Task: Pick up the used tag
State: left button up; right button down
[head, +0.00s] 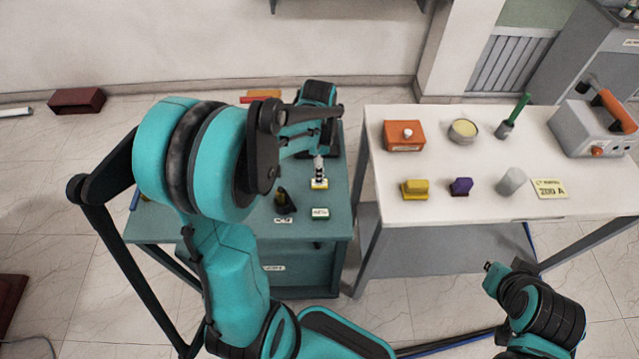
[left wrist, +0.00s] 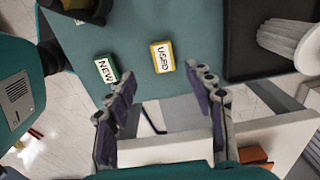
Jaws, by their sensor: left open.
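The used tag is a small yellow-edged block with a white face reading USED (left wrist: 162,57). It lies flat on the teal table, and its yellow edge shows in the head view (head: 319,186). My left gripper (left wrist: 165,82) is open and empty, its two fingers spread on either side of the tag's line, with the tag beyond the tips. In the head view the left gripper (head: 319,166) is just above the tag and partly hides it.
A green tag reading NEW (left wrist: 107,69) lies beside the used tag, also in the head view (head: 320,214). A dark object (head: 285,203) stands nearby on the teal table (head: 335,225). The white table (head: 440,212) at right holds several items.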

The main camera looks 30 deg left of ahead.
pick_arm(q)
jog(key=f+b, duration=0.1)
jog(key=f, duration=0.2)
jog(key=f+b, duration=0.2)
jog(key=f, duration=0.2)
jog(key=shift+w+a, duration=0.2)
jog(key=c, duration=0.9)
